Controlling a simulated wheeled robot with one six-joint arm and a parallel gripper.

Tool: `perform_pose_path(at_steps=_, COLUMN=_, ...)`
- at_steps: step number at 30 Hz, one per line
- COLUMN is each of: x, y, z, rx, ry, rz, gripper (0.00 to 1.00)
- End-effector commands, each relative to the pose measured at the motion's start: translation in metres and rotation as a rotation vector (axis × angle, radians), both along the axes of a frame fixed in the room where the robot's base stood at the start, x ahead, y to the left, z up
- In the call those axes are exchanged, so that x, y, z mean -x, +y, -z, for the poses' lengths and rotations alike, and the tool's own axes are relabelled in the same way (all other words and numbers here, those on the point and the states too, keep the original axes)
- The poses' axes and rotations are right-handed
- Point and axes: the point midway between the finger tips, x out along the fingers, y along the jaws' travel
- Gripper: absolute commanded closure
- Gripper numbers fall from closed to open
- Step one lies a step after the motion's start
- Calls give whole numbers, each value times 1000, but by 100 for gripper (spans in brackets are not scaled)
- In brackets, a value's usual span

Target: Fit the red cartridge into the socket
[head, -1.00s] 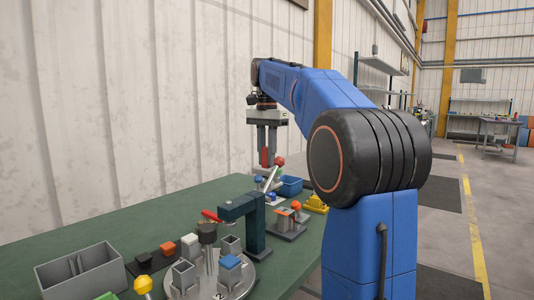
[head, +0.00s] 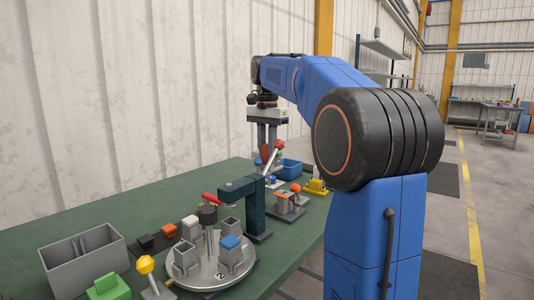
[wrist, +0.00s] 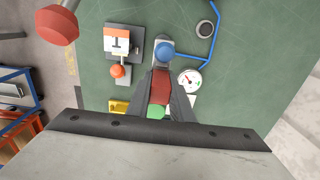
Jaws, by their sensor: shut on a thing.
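My gripper (head: 265,152) is shut on the red cartridge, low over the far part of the green bench. In the wrist view the red cartridge (wrist: 160,87) sits between the two dark fingers, with a green end (wrist: 155,112) nearest the camera. In the head view only a small part of it shows between the fingers, behind a lever with a red knob (head: 279,145). Just beyond the fingertips in the wrist view is a grey fixture with a blue ball (wrist: 165,52). I cannot make out the socket for certain; the cartridge and fingers hide what lies below.
A round gauge (wrist: 190,80) and blue tube (wrist: 210,45) lie right of the fingers. A fixture with an orange ball (wrist: 117,71) is to their left.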

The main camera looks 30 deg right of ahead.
Motion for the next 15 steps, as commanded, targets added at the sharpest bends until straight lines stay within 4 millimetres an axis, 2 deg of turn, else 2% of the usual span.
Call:
perform_pose_path(at_steps=9, x=0, y=0, z=3, rx=-2, ry=7, rz=0, gripper=98)
perform_pose_path(at_steps=10, x=0, y=0, z=3, rx=-2, ry=7, rz=0, gripper=73)
perform_pose_path(at_steps=12, x=0, y=0, z=3, rx=-3, ry=7, rz=0, gripper=58)
perform_pose_path(at_steps=15, x=0, y=0, z=3, rx=-1, ry=8, rz=0, gripper=58)
